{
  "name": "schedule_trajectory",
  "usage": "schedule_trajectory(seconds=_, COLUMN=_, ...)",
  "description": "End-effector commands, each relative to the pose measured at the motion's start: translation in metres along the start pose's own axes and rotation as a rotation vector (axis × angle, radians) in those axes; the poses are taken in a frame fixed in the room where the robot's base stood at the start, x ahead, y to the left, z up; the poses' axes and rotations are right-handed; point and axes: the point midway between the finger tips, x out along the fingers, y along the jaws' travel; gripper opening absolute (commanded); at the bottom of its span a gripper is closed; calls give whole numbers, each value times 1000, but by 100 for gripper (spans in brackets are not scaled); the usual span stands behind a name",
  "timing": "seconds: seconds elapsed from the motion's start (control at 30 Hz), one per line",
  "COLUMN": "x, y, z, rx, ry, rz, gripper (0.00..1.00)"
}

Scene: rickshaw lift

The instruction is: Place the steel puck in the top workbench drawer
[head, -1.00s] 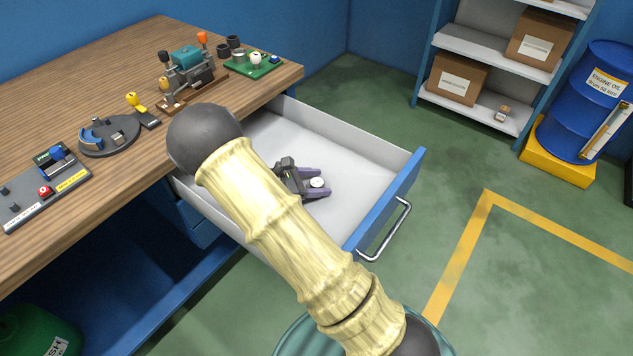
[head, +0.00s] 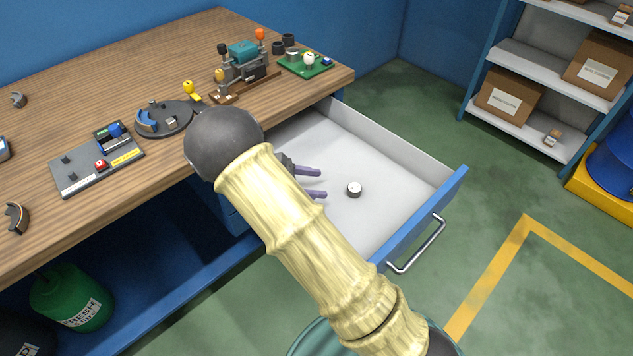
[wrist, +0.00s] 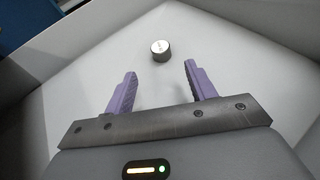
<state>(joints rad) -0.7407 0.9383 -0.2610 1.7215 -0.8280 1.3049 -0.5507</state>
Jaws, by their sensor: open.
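The steel puck (head: 354,189) stands on the white floor of the open top workbench drawer (head: 414,214). In the wrist view the puck (wrist: 160,50) lies just beyond my fingertips, apart from both of them. My gripper (head: 322,183) is inside the drawer, to the left of the puck in the head view. In the wrist view its two purple fingers (wrist: 161,70) are spread with nothing between them. My arm hides part of the drawer and the gripper's body in the head view.
The wooden workbench (head: 60,222) holds a grey control panel (head: 97,164), a round grey fixture (head: 165,120), a clamp-like device (head: 243,68) and a green board (head: 305,63). The drawer's blue front (head: 424,219) has a metal handle (head: 417,245). Green floor lies open at right.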

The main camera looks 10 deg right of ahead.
Motion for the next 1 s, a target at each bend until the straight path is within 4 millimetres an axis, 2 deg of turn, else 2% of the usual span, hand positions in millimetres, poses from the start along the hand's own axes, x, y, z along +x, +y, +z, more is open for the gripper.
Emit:
schedule_trajectory(seconds=0.33, x=1, y=0, z=1, rx=2, ry=3, rz=-2, gripper=56)
schedule_trajectory(seconds=0.47, x=8, y=-6, z=5, rx=33, ry=50, rz=-31, gripper=56)
schedule_trajectory(seconds=0.57, x=19, y=-18, z=12, rx=97, ry=139, rz=-88, gripper=56)
schedule_trajectory(seconds=0.73, x=38, y=-54, z=28, rx=310, ry=385, rz=-245, gripper=56)
schedule_trajectory(seconds=1.0, x=43, y=-109, z=53, rx=763, ry=734, rz=-502, gripper=56)
